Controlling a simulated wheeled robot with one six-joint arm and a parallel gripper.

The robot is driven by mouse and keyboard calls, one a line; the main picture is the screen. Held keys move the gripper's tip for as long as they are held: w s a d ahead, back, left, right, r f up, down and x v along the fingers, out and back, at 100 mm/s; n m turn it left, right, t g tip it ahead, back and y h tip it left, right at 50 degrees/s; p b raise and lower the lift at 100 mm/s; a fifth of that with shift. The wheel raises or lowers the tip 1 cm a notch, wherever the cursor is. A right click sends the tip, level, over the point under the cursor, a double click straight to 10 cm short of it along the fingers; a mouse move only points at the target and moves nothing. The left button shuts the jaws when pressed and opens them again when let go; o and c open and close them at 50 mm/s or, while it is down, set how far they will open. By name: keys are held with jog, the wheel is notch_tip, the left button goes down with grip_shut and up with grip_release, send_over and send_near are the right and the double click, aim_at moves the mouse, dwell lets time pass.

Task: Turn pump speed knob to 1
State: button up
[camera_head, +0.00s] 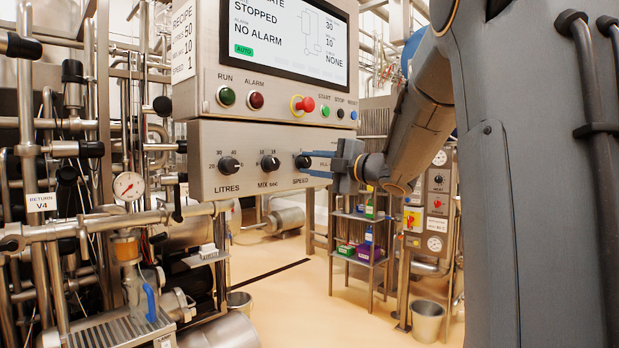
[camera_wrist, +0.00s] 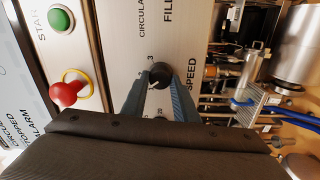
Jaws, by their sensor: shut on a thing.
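The black pump speed knob (camera_head: 303,161) sits at the right of the row of knobs on the lower face of the control panel, above the SPEED label. My gripper (camera_head: 312,163) reaches it from the right. In the wrist view the fingers of my gripper (camera_wrist: 158,85) converge on the speed knob (camera_wrist: 159,74), one on each side, and are shut on it. Small digits show beside the knob, but its pointer position is too small to tell. The recipe card (camera_head: 183,40) at the panel's left lists SPEED 1.
The LITRES knob (camera_head: 229,165) and MIX knob (camera_head: 269,163) are left of the speed knob. Above are the red emergency stop (camera_head: 303,105) and the screen (camera_head: 290,38) reading STOPPED, NO ALARM. Pipework with a gauge (camera_head: 128,186) stands left.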

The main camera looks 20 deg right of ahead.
jog(key=shift+f+n+b, duration=0.1)
jog(key=shift+n+b, duration=2.2)
jog(key=shift+b, duration=0.05)
jog(key=o, duration=1.1)
jog(key=shift+c, duration=0.2)
jog(key=shift+s+d, duration=0.1)
jog(key=v, duration=0.7)
jog(key=shift+s+b, duration=0.3)
jog(key=shift+w+d, duration=0.1)
jog(key=shift+d, duration=0.05)
